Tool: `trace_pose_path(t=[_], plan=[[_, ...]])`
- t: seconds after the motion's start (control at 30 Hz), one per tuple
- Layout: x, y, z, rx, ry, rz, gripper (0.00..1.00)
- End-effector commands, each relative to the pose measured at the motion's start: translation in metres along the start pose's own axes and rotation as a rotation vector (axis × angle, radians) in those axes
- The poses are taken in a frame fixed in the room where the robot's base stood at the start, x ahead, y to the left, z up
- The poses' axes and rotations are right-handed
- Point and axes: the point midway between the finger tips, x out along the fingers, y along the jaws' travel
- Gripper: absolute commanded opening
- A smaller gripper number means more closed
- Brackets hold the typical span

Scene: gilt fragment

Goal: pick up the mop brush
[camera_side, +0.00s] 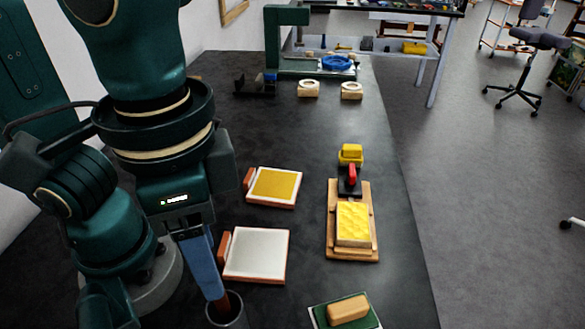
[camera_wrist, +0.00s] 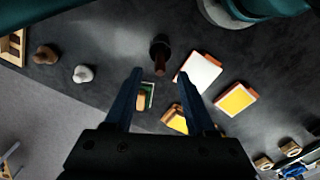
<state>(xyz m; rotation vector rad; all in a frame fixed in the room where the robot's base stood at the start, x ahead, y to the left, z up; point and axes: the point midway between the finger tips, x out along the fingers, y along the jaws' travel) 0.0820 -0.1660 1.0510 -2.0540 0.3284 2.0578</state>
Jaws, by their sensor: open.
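The mop brush seems to be the brown handle (camera_side: 220,303) standing in a dark round cup (camera_side: 236,312) at the front, left of the middle in the side view. In the wrist view the brown handle (camera_wrist: 161,66) rises from the dark cup (camera_wrist: 160,41), its end close to the gap between my fingertips. My gripper (camera_side: 215,291) points down at the cup, its blue fingers partly hiding the handle. In the wrist view my gripper (camera_wrist: 162,74) is open with nothing held. The brush's hair is not visible.
A wooden board (camera_side: 367,249) bears a yellow slab. A green tray (camera_side: 317,311) with a tan block is at front right. Two knobbed objects (camera_wrist: 84,74) (camera_wrist: 45,55) show in the wrist view.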

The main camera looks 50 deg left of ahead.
Motion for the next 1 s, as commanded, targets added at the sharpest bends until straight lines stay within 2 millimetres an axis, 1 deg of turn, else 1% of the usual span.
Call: trace_pose_path(t=[0.17,0.5,0.6,0.7,0.93,0.97,1.0], plan=[[0.011,-0.001,0.000,0.000,-0.002,-0.001,0.56],[0.048,-0.001,0.000,0.000,-0.004,-0.002,0.56],[0.055,-0.001,0.000,0.000,-0.003,-0.001,0.56],[0.058,-0.001,0.000,0.000,-0.001,0.000,0.56],[0.058,0.000,0.000,0.000,0.000,0.001,0.56],[0.058,0.000,0.000,0.000,0.000,0.001,0.44],[0.058,0.000,0.000,0.000,0.000,0.001,0.29]])
